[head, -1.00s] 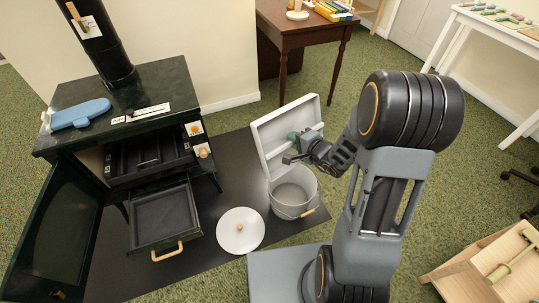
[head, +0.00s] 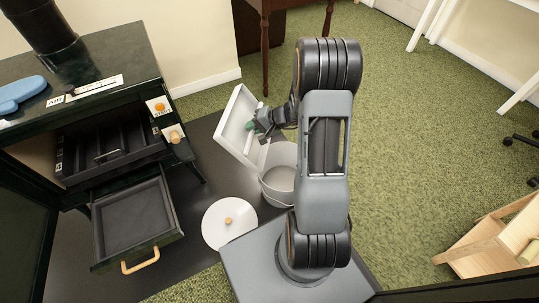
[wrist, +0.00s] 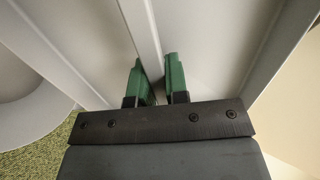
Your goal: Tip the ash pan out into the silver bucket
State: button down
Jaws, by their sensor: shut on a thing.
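The ash pan appears to be the pale grey tray (head: 233,132), steeply tilted on the far left side of the silver bucket (head: 278,184), with its inside facing right. My gripper (head: 253,127) has green fingers and is shut on the tray. In the wrist view the fingers (wrist: 161,82) are on either side of a narrow pale ridge. The bucket stands open on the dark floor mat, partly hidden by my arm. I cannot tell whether tray and bucket touch, or whether ash is in either.
A blue mitt (head: 20,94) lies on top. A wooden crate (head: 480,250) is at right; the carpet between is clear.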

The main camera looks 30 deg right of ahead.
jog(key=d+f+g, duration=0.1)
jog(key=f, duration=0.2)
jog(key=s+d+f+n+g+h+b, duration=0.1)
jog(key=d+f, duration=0.1)
jog(key=f, duration=0.2)
jog(key=d+f+n+g+b, duration=0.1)
jog(key=f, duration=0.3)
jog(key=shift+s+d+h, duration=0.15)
jog(key=shift+d+h, duration=0.15)
jog(key=shift+d, duration=0.1)
jog(key=h+p, duration=0.1)
jog(key=p, duration=0.2)
jog(key=a+g+h+p, duration=0.1)
jog(key=p, duration=0.2)
jog(key=shift+w+a, duration=0.2)
jog(key=shift+w, duration=0.2)
jog(key=g+h+p, duration=0.1)
jog(key=h+p, duration=0.1)
jog(key=p, duration=0.2)
jog(key=shift+w+a, duration=0.1)
jog(key=shift+a, duration=0.05)
jog(key=shift+g+h+p, duration=0.3)
jog(key=shift+p, duration=0.9)
jog(key=h+p, duration=0.1)
jog(key=p, duration=0.6)
jog(key=shift+w+a+g, duration=0.1)
jog(key=shift+a+g, duration=0.1)
jog(key=shift+g, duration=0.2)
